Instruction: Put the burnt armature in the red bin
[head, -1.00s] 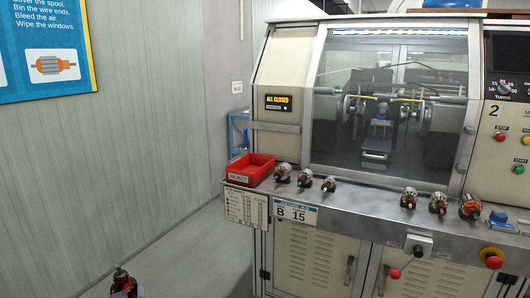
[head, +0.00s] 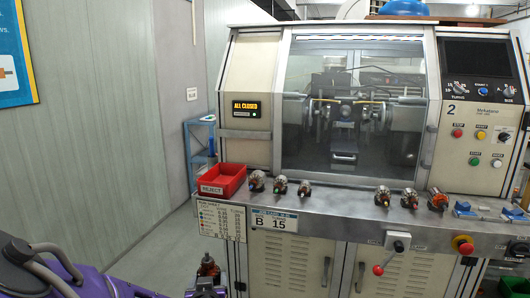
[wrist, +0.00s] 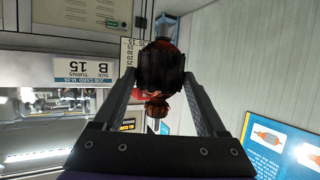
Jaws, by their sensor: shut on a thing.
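A dark, blackened armature with a copper-brown end (wrist: 160,68) is clamped between the two fingers of my gripper (wrist: 160,80) in the wrist view. In the head view the held armature (head: 207,268) stands upright at the bottom edge, low in front of the machine. The red bin (head: 222,190), labelled REJECT, sits on the left end of the machine's ledge. It is above and beyond my gripper in the picture, and the armature is well apart from it. I see nothing in the bin, but its floor is partly hidden.
Several armatures stand in two groups along the metal ledge (head: 340,206), the nearest (head: 257,181) close beside the bin. Blue blocks (head: 463,209) lie at the right. A red-knobbed lever (head: 378,269) and a red stop button (head: 463,246) stick out in front. Floor left of the machine is clear.

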